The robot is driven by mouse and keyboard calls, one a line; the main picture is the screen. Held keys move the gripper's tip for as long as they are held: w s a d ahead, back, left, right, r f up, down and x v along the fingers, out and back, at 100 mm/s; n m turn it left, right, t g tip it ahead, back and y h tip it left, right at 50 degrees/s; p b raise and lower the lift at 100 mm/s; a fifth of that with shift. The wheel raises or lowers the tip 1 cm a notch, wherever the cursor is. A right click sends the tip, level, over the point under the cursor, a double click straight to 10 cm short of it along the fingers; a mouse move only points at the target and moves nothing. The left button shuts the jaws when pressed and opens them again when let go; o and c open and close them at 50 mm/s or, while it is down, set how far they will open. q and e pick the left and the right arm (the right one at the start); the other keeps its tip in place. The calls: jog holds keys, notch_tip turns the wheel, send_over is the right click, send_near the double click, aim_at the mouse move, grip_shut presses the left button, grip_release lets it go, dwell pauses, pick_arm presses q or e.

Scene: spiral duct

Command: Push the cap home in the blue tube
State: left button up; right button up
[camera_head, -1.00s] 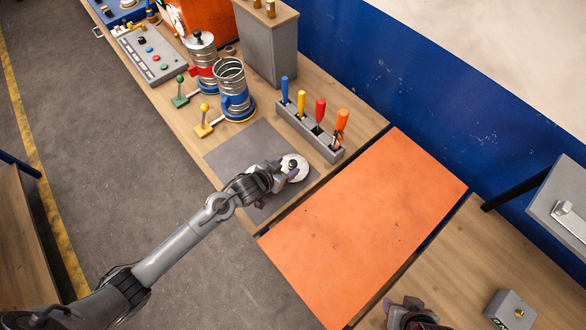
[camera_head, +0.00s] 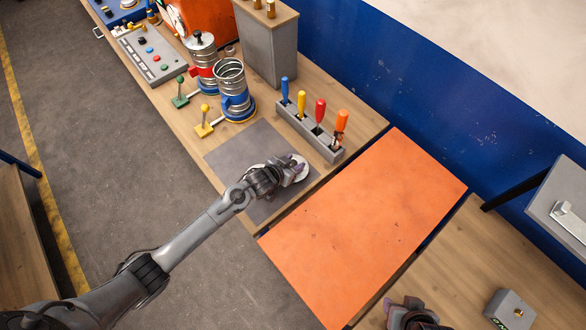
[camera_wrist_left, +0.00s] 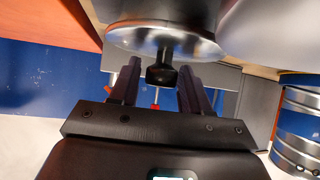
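The cap (camera_head: 301,163), a pale silver disc, lies on the grey mat, partly hidden by my left gripper (camera_head: 289,173). In the left wrist view the cap (camera_wrist_left: 180,40) shows its black knob (camera_wrist_left: 161,76) between the two fingers of my left gripper (camera_wrist_left: 160,85). The fingers stand apart, with gaps visible beside the knob. The blue tube (camera_head: 231,78) is a silver spiral duct, upright in a blue collar (camera_head: 238,106), with its top open. My right gripper (camera_head: 412,318) is only partly in view at the bottom edge; its fingers are unclear.
A red-collared duct (camera_head: 203,58) with a cap on top stands behind the blue tube. Green (camera_head: 180,90) and yellow (camera_head: 203,120) levers stand beside them. A grey rack (camera_head: 310,134) of screwdrivers stands right of the mat (camera_head: 240,152). An orange panel (camera_head: 365,230) lies clear.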

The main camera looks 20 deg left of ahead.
pick_arm(q)
grip_shut()
jog(key=shift+r, duration=0.15)
